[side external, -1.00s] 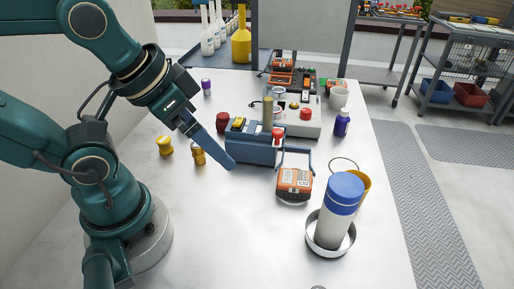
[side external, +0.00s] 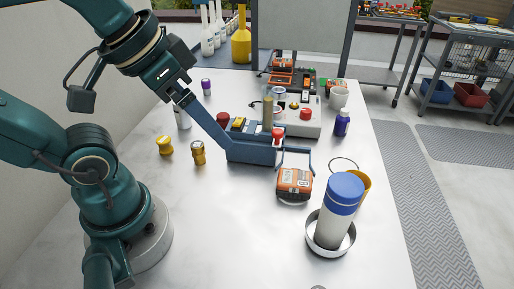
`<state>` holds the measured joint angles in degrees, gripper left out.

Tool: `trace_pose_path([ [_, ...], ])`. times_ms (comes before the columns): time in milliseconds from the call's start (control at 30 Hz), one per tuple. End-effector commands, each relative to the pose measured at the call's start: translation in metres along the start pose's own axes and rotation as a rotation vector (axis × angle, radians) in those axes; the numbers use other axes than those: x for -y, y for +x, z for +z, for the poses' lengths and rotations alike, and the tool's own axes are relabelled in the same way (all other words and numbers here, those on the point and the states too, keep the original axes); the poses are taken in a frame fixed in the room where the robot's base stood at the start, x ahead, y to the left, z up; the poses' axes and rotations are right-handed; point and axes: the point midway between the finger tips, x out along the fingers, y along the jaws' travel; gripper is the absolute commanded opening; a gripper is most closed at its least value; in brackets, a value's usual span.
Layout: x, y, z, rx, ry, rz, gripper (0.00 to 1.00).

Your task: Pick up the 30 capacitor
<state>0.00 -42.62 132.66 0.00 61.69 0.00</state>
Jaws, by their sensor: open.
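I cannot read the number 30 on any part, so I cannot tell which thing is the 30 capacitor. A large white cylinder with a blue top (side external: 340,208) stands in a round metal dish (side external: 349,240) at the front right. A smaller white cylinder (side external: 182,118) stands at the left, partly behind my gripper. I see nothing held.
A yellow spool-like part (side external: 165,146) and a brass part (side external: 198,153) stand left of the box. An orange meter (side external: 294,182) lies right of it. A purple bottle (side external: 342,123) and a yellow cup (side external: 366,184) stand at the right. The front middle of the table is clear.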

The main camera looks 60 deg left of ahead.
Motion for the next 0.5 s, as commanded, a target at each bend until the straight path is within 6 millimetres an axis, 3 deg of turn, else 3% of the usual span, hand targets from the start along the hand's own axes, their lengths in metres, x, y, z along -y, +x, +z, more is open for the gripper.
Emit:
trace_pose_path([
  [67, 0.000, -0.017, -0.010, -0.006, 0.000, 0.000, 0.89],
  [200, 0.059, 0.006, -0.017, 0.081, 0.231, -0.237, 0.89],
  [367, 0.130, 0.015, -0.025, 0.244, 0.555, -0.471, 0.89],
  [500, 0.196, 0.016, -0.034, 0.477, 0.915, -0.634, 0.89],
])
